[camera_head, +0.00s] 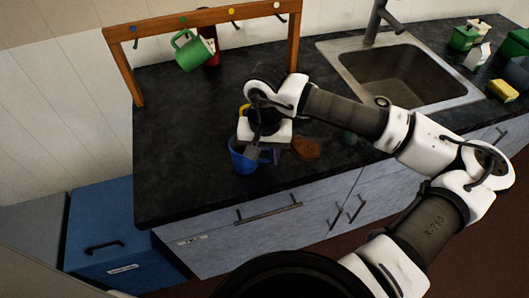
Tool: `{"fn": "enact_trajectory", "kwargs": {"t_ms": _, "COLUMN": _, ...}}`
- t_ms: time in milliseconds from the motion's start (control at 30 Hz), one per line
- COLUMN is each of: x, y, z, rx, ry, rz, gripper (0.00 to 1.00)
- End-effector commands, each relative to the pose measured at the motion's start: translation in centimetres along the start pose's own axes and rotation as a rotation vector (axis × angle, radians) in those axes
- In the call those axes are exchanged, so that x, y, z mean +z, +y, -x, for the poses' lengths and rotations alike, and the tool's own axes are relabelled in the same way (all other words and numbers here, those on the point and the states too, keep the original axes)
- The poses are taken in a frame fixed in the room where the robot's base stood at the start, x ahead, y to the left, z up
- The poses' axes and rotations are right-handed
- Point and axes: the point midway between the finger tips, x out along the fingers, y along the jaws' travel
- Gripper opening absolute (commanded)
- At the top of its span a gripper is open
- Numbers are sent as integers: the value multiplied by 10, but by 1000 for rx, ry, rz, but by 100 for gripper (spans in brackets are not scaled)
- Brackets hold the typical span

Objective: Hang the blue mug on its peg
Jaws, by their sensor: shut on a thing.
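The blue mug (239,158) is near the front edge of the dark counter, partly hidden by my gripper. My gripper (256,150) is above it, pointing down, and shut on it. I cannot tell whether the mug touches the counter. The wooden frame (187,20) stands at the back left with coloured dots along its top bar. The blue dot (133,29) is at its left end, with an empty dark peg (136,43) below it. A tilted green mug (191,52) hangs under the green dot.
A dark red object (213,47) stands behind the green mug. A brown item (306,149) lies right of my gripper. The sink (405,73) and tap (378,20) are at the right. The counter's left part (180,130) is clear.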

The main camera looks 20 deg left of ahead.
Motion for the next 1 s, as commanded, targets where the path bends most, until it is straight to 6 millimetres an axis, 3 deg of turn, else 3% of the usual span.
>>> {"fn": "enact_trajectory", "kwargs": {"t_ms": 100, "x": 0, "y": 0, "z": -4, "rx": 0, "ry": 0, "rz": 0, "gripper": 3}}
{"fn": "enact_trajectory", "kwargs": {"t_ms": 133, "x": 0, "y": 0, "z": -3, "rx": 0, "ry": 0, "rz": 0, "gripper": 40}}
{"fn": "enact_trajectory", "kwargs": {"t_ms": 300, "x": 0, "y": 0, "z": -2, "rx": 0, "ry": 0, "rz": 0, "gripper": 61}}
{"fn": "enact_trajectory", "kwargs": {"t_ms": 733, "x": -1, "y": 0, "z": 5, "rx": 1, "ry": 2, "rz": -1, "gripper": 61}}
{"fn": "enact_trajectory", "kwargs": {"t_ms": 1000, "x": -2, "y": 0, "z": 60, "rx": 3, "ry": 5, "rz": -1, "gripper": 61}}
